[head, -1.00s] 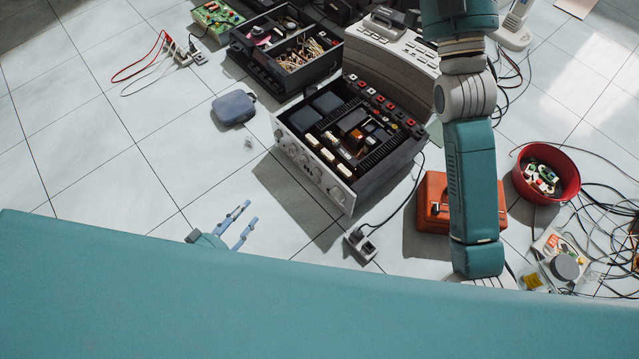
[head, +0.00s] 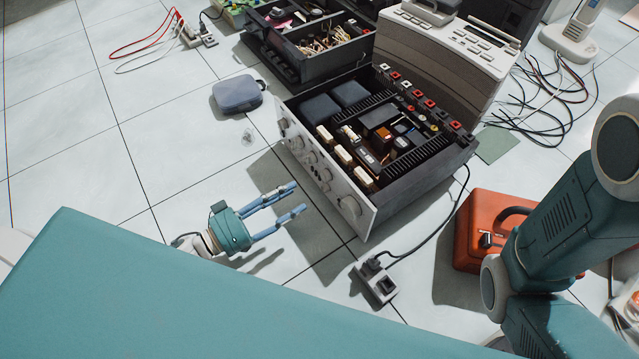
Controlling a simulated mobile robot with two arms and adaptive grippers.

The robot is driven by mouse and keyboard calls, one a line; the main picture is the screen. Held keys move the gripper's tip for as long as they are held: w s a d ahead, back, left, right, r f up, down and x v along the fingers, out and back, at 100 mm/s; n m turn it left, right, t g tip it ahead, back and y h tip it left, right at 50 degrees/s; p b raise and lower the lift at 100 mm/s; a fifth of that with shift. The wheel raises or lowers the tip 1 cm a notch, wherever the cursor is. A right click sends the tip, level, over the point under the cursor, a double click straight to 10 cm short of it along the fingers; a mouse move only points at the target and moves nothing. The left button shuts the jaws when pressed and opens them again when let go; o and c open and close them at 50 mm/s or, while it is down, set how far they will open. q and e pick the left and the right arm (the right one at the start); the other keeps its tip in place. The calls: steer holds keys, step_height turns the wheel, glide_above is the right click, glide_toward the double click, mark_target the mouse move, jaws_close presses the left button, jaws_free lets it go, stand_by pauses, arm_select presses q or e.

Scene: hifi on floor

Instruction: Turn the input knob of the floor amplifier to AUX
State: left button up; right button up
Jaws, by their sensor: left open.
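The amplifier (head: 410,175) sits on the floor with its top off and circuit parts showing. Its silver front panel (head: 325,180) faces the lower left and carries several knobs.
A power strip (head: 376,282) with a cable lies near the amplifier's front corner. A red toolbox (head: 490,225) stands right of it. A grey case (head: 238,94) lies on the tiles at the left. Floor before the panel is mostly clear.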

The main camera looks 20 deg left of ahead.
mark_target(322, 179)
arm_select(q)
steer(key=b+x, duration=0.4)
steer(key=x, duration=0.4)
steer(key=shift+w+d, duration=0.25)
steer(key=shift+w, duration=0.05)
